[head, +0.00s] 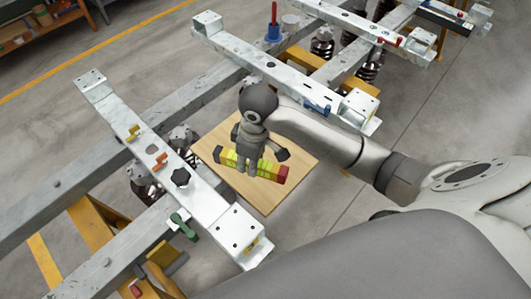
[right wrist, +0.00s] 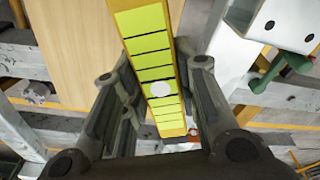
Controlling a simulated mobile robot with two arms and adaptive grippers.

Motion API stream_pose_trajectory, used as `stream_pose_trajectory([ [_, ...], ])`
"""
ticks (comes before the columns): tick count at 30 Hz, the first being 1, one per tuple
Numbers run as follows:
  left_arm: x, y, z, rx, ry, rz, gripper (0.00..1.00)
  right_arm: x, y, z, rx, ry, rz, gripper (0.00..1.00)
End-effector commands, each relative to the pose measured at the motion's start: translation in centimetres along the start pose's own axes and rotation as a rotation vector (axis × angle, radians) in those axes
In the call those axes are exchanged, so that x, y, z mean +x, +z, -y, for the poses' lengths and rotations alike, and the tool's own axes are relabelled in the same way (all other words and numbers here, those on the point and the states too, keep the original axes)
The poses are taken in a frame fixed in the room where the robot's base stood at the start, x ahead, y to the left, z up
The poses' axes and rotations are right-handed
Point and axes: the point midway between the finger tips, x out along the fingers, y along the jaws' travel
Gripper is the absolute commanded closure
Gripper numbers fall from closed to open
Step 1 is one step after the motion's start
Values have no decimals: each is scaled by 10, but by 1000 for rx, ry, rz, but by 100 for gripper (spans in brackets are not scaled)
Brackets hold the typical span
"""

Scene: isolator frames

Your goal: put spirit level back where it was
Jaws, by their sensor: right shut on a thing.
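The spirit level (head: 231,161) is a yellow-green bar with dark marks and a red end in the head view. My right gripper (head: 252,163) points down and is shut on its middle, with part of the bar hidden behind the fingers. The level lies over a pale wooden board (head: 264,200); I cannot tell whether it touches the board. In the right wrist view the level (right wrist: 147,40) runs lengthwise between the two dark fingers. My left gripper is not in view.
A light metal crossbeam (head: 140,128) with small orange and yellow parts and a black knob (head: 181,177) stands left of the board. Another crossbeam (head: 270,68) lies behind, near a blue cup (head: 273,33). A green-handled tool (head: 183,226) sits by the front beam.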

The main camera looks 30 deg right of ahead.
Motion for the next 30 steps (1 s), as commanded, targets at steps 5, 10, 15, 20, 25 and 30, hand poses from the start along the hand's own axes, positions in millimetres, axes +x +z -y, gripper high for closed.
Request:
stream_pose_trajectory([
  [5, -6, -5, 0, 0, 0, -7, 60, 17, 2, -44, 7, 3, 4, 100],
  [10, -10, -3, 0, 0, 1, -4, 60, 35, 4, -78, 7, 1, 3, 100],
  [15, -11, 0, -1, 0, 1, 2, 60, 63, 6, -100, 5, 0, 1, 100],
  [20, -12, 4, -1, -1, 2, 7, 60, 79, 6, -112, 4, 1, -1, 100],
  [25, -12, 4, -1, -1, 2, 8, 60, 86, 8, -118, 3, 1, 0, 100],
  [30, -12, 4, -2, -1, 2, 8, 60, 109, 11, -121, 3, -1, 2, 100],
])
